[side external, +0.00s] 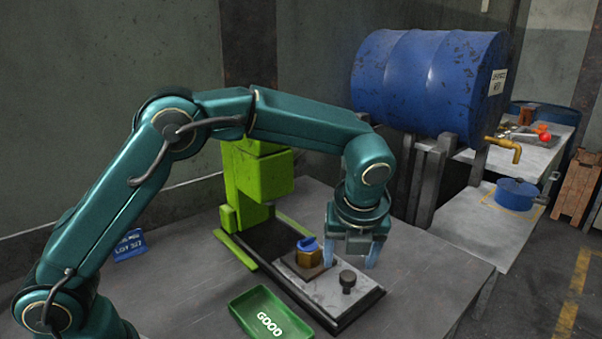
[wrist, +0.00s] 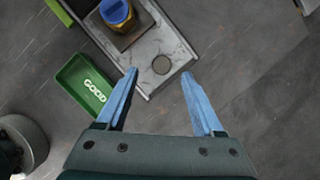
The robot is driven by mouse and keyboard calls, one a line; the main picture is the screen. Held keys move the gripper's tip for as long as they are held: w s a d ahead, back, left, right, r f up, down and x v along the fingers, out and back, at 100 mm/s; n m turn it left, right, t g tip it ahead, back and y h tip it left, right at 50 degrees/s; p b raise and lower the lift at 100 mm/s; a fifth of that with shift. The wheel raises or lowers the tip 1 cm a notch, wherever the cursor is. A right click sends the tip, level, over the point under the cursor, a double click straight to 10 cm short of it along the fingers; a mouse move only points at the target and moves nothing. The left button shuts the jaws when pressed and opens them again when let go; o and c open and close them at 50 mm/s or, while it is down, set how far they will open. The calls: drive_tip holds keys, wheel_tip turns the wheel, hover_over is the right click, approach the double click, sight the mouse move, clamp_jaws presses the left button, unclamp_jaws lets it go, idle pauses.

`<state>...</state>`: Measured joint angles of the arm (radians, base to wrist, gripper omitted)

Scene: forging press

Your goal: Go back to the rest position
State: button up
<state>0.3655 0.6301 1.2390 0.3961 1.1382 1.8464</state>
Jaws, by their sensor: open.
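My gripper (side external: 350,260) is open and empty, with two blue fingers pointing down above the right part of the press's base plate. In the wrist view its fingers (wrist: 160,72) are spread wide, with nothing between the tips. The green press (side external: 256,180) stands on the table behind the plate. A brass-coloured piece with a blue top (side external: 308,250) sits on a dark square on the light plate (side external: 325,292); the piece also shows at the top of the wrist view (wrist: 118,14). A dark round knob (side external: 347,281) stands on the plate near the gripper.
A green tray marked GOOD (side external: 268,312) lies in front of the plate. A blue sign marked LOT (side external: 129,245) stands at the left. A large blue drum (side external: 430,82) rests on a stand behind right. The table's right part (side external: 435,285) is clear.

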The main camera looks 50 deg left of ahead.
drive_tip(key=r, duration=0.1)
drive_tip(key=a+r, duration=0.1)
drive_tip(key=r, duration=0.1)
drive_tip(key=shift+w+a+r+n+t, duration=0.1)
drive_tip(key=shift+w+a+n+t, duration=0.1)
drive_tip(key=shift+w+n+t, duration=0.15)
drive_tip(key=s+a+r+n+t+h, duration=0.1)
drive_tip(key=s+a+r+n, duration=0.4)
drive_tip(key=s+r+n, duration=0.25)
drive_tip(key=s+f+n+h, duration=0.1)
drive_tip(key=s+f+n, duration=0.1)
drive_tip(key=s+n, duration=0.4)
drive_tip(key=s+f+n+h, duration=0.1)
drive_tip(key=s+f+n, duration=0.1)
drive_tip(key=s+n, duration=0.5)
drive_tip(key=n, duration=0.5)
drive_tip(key=shift+s+d+f+n+t, duration=0.3)
drive_tip(key=shift+d+f+n+t, duration=0.05)
drive_tip(key=shift+n, duration=0.05)
